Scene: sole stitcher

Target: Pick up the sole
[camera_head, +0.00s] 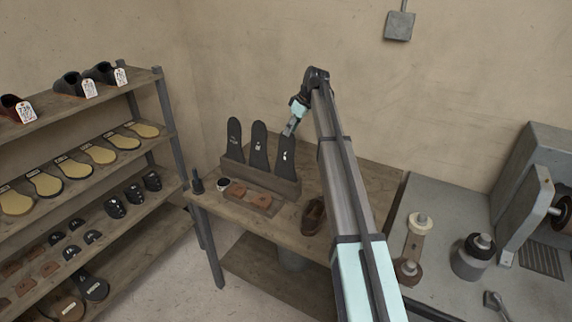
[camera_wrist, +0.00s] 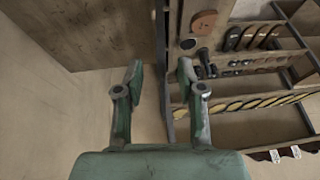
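Three dark soles stand upright in a wooden holder (camera_head: 284,187) on the work table: a left one (camera_head: 234,140), a middle one (camera_head: 259,150) and a right one (camera_head: 286,158). Each has a small pale mark. My gripper (camera_head: 289,131) appears close to the top of the right sole in the head view; I cannot tell whether it touches. In the wrist view my gripper (camera_wrist: 161,75) has its two fingers apart with nothing held between them. I cannot make out a standing sole in the wrist view.
A tray (camera_head: 247,203) with brown leather pieces and a brown shoe (camera_head: 313,217) are on the table (camera_head: 235,226). A rack (camera_head: 152,124) of shoes and soles stands left. A grey machine bench (camera_head: 425,265) stands right. The wall is behind.

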